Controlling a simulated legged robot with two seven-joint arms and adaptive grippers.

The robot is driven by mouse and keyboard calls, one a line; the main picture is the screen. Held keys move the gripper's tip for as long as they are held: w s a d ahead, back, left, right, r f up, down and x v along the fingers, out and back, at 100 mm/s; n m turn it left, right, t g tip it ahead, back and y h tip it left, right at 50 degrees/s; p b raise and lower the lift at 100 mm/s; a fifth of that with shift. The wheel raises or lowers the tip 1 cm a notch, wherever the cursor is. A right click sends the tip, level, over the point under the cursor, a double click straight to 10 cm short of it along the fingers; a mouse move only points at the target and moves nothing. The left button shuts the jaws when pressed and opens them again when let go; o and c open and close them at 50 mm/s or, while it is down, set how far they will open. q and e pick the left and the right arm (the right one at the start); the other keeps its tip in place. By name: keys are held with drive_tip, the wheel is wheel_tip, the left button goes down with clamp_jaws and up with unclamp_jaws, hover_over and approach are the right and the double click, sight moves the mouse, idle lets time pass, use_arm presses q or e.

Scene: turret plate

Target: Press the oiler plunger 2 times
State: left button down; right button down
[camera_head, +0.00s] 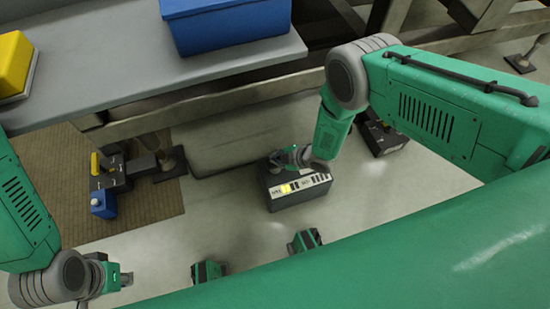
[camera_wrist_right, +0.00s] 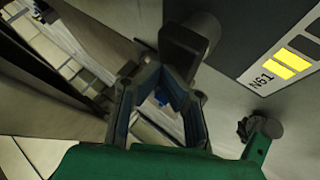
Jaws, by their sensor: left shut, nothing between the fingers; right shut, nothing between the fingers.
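The grey box that appears to be the oiler (camera_head: 300,196) stands on the floor in the head view. Its light label strip has yellow and dark marks, and the label also shows in the wrist view (camera_wrist_right: 290,62). My right gripper (camera_head: 294,157) is shut and empty at the top back edge of this box. In the wrist view, its fingertips (camera_wrist_right: 168,75) are beside a dark block-like part with a round end (camera_wrist_right: 188,45), possibly the plunger. I cannot tell whether they touch. My left gripper (camera_head: 118,277) is shut and empty at the lower left, away from the box.
A grey bench (camera_head: 110,55) at the upper left bears a blue bin (camera_head: 228,22) and a yellow box (camera_head: 12,65). A dark device with yellow and blue parts (camera_head: 108,180) is on the brown mat (camera_head: 60,165). Another dark box (camera_head: 383,138) stands behind my right arm.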

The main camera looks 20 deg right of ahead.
drive_tip(key=shift+r+p, duration=1.2)
drive_tip(key=shift+r, duration=0.25)
wheel_tip(320, 180, up, 5)
drive_tip(key=p, duration=0.4)
